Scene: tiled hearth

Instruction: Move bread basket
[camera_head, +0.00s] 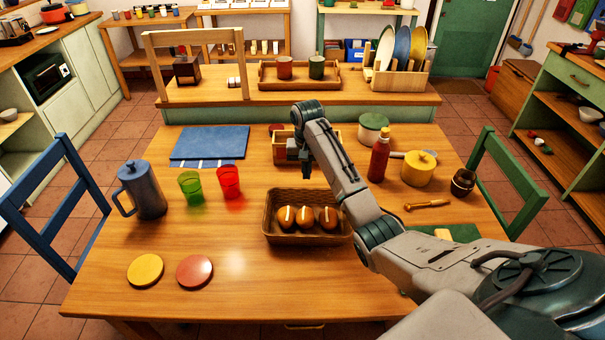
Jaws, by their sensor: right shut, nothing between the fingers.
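The bread basket (305,239) is a brown woven rectangular basket on the wooden table, right of its middle. Three bread rolls (308,217) with pale top slashes lie in it. My right arm comes in from the lower right and bends over the table. My right gripper (306,175) is shut and empty, pointing down just behind and above the basket's back rim, apart from it. The arm passes close to the basket's right side. My left gripper does not show.
A green cup (190,187), red cup (229,182) and blue-grey jug (143,190) stand left of the basket. Yellow (145,270) and red (194,271) discs lie front left. A wooden crate (331,155) and red bottle (379,158) stand behind. The table's front middle is clear.

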